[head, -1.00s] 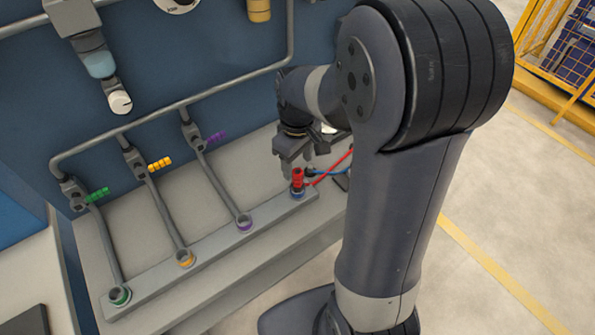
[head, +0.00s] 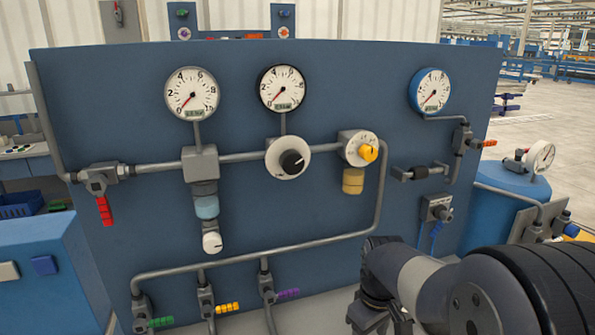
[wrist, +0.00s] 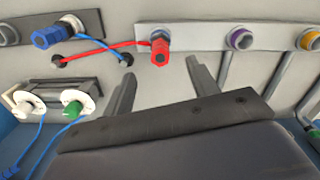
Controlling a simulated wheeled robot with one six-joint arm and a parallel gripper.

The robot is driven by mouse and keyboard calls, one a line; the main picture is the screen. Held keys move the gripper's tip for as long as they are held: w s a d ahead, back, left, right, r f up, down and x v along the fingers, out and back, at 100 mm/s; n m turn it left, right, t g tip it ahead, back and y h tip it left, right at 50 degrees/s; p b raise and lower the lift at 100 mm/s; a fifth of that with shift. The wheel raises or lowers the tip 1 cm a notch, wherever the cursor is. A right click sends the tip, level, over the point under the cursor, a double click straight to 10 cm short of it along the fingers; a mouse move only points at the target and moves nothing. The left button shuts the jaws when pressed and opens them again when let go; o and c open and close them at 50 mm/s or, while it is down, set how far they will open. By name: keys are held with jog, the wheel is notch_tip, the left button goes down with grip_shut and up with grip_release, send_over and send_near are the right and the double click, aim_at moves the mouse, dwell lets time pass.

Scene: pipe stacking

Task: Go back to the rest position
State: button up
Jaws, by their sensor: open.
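My gripper (wrist: 161,88) is open and empty in the wrist view, with its two dark fingers apart. A red connector (wrist: 160,48) stands upright on the grey rail (wrist: 197,37), beyond the fingertips and not held. A red hose runs left from it. In the head view, my gripper (head: 378,318) is partly cut off at the bottom edge, in front of the blue panel (head: 330,205); its fingertips cannot be made out there.
A blue connector (wrist: 57,35) with a blue hose lies left in the wrist view. A purple-ringed port (wrist: 240,38) and an orange-ringed port (wrist: 309,39) sit right. Gauges (head: 191,94), pipes and a yellow knob (head: 368,152) fill the panel.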

notch_tip(320, 180, down, 8)
jog(key=shift+r+p, duration=0.45)
jog(key=shift+f, duration=0.1)
